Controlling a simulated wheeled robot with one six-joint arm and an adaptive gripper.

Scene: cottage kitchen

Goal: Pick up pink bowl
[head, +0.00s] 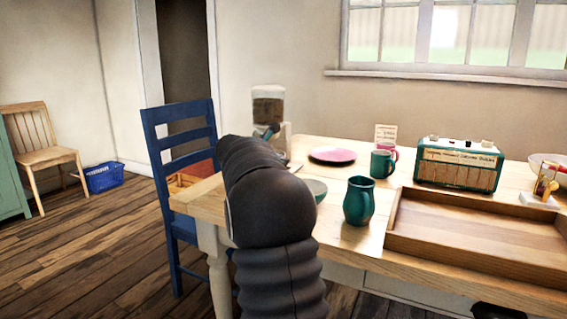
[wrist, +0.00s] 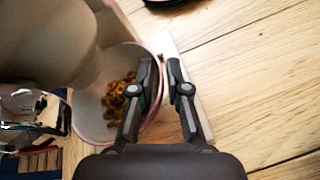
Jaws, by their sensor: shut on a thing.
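The pink bowl (wrist: 92,108) shows in the wrist view, pale inside with a pink rim and some brown ring-shaped cereal in it. It stands under the spout of a cereal dispenser (wrist: 50,45). My gripper (wrist: 160,75) has one finger inside the bowl and one outside, shut on the right side of its rim. The bowl appears upright. In the head view my arm hides the bowl and the gripper; the dispenser (head: 268,108) shows just beyond the arm.
On the wooden table (head: 330,240) are a pink plate (head: 333,155), a green bowl (head: 314,188), a teal jug (head: 359,201), a teal mug (head: 382,164), a radio (head: 458,165) and a wooden tray (head: 480,240). A blue chair (head: 180,115) stands at the left end.

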